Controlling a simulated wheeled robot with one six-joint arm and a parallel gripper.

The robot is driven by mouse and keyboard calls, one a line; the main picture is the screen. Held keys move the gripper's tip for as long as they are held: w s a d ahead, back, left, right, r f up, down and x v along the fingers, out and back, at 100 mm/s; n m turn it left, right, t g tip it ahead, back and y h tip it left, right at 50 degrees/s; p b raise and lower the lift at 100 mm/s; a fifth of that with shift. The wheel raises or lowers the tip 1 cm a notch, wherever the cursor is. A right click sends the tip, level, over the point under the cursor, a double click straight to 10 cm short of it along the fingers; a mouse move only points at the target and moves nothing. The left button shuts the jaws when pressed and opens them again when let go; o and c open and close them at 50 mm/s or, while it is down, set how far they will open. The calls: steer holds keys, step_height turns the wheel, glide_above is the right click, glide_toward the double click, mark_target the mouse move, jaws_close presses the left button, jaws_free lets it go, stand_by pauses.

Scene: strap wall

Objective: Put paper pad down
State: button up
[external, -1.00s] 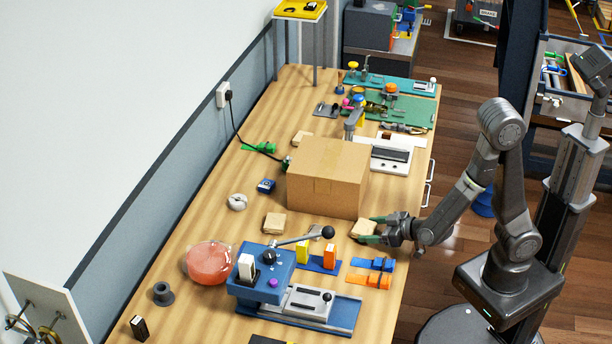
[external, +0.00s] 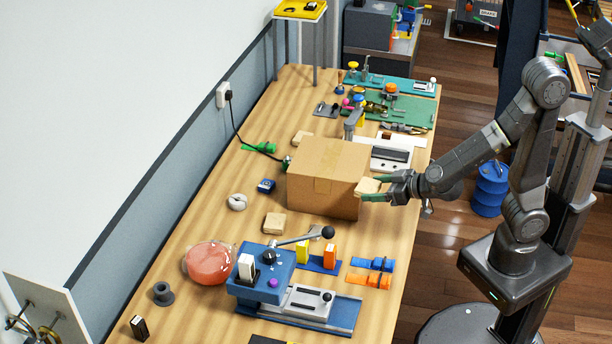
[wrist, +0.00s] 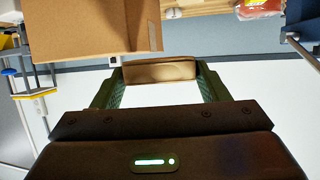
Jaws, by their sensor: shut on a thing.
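A tan paper pad (external: 367,186) is held between the green fingers of my gripper (external: 372,189), beside the right side of the cardboard box in the external view. The pad looks raised above the table, though its exact height is hard to tell. In the wrist view the pad (wrist: 160,71) spans the gap between the fingertips of my gripper (wrist: 158,76). The gripper is shut on it. Another similar tan pad (external: 275,223) lies on the table to the left, and one more (external: 302,138) lies behind the box.
The cardboard box (external: 325,180) stands close to the gripper and also shows in the wrist view (wrist: 85,28). The wooden table (external: 385,225) is bare just in front of the gripper.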

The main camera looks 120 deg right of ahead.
step_height(320, 180, up, 2)
steer(key=shift+d+r+p, duration=0.1)
steer(key=shift+p, duration=0.4)
steer(key=d+r+m+g+p, duration=0.1)
steer(key=d+r+p, duration=0.4)
steer(key=d, duration=0.2)
steer(key=r+m+g+h+p, duration=0.1)
steer(key=r+g+p, duration=0.1)
steer(key=p, duration=0.2)
glide_above(354, 167)
steer(key=shift+t, duration=0.3)
step_height(354, 167, down, 10)
steer(key=b, duration=0.3)
steer(key=shift+f+b, duration=0.1)
steer(key=shift+b, duration=0.25)
steer(key=o, duration=0.9)
steer(key=shift+o, duration=0.2)
